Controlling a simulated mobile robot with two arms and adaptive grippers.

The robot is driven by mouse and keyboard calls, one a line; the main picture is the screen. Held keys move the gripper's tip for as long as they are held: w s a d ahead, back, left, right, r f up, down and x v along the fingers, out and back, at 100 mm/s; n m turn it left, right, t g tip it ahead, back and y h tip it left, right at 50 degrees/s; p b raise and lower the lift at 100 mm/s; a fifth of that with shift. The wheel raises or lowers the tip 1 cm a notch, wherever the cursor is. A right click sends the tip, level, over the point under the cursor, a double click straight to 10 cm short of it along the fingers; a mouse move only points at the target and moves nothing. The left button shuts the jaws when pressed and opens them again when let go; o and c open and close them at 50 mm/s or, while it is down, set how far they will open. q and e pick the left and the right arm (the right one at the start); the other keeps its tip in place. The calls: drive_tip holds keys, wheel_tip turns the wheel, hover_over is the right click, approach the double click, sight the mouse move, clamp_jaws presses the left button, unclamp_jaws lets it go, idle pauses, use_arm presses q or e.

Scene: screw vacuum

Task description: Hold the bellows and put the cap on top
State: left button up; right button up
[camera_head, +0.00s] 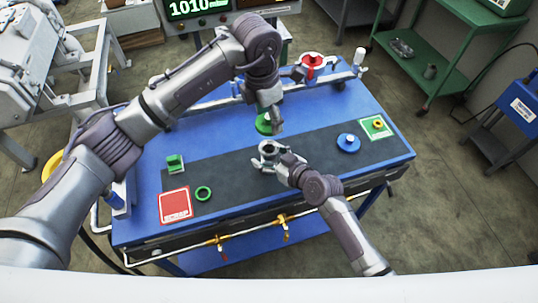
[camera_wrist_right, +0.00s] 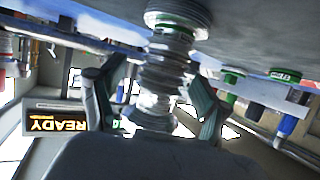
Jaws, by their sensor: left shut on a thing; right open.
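A ribbed silver bellows (camera_wrist_right: 165,70) stands between the spread fingers of my right gripper (camera_wrist_right: 152,100), with a green band near its base. The right wrist view is upside down. In the head view my right gripper (camera_head: 277,158) is at the silver top of the bellows (camera_head: 267,147), near the middle of the dark mat. My left gripper (camera_head: 271,120) is above and behind it, shut on a green round piece (camera_head: 262,124), which looks like the cap. Its fingers partly cover this piece, so the exact grip is hard to see.
The blue bench (camera_head: 140,200) carries a green block (camera_head: 175,163), a green ring (camera_head: 203,193), a red plate (camera_head: 174,206), a blue round part (camera_head: 348,143) and a green square plate (camera_head: 377,126). A red-topped fitting (camera_head: 312,62) stands on the rear rail. The mat's right side has bare room.

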sight(270, 148)
clamp_jaws()
use_arm(q)
drive_tip(key=shift+w+r+n, duration=0.1)
drive_tip(key=shift+r+n, duration=0.2)
drive_tip(key=shift+r, duration=0.05)
drive_tip(key=shift+f, duration=0.1)
wheel_tip(270, 148, down, 10)
drive_tip(key=shift+r, duration=0.1)
idle(0.5)
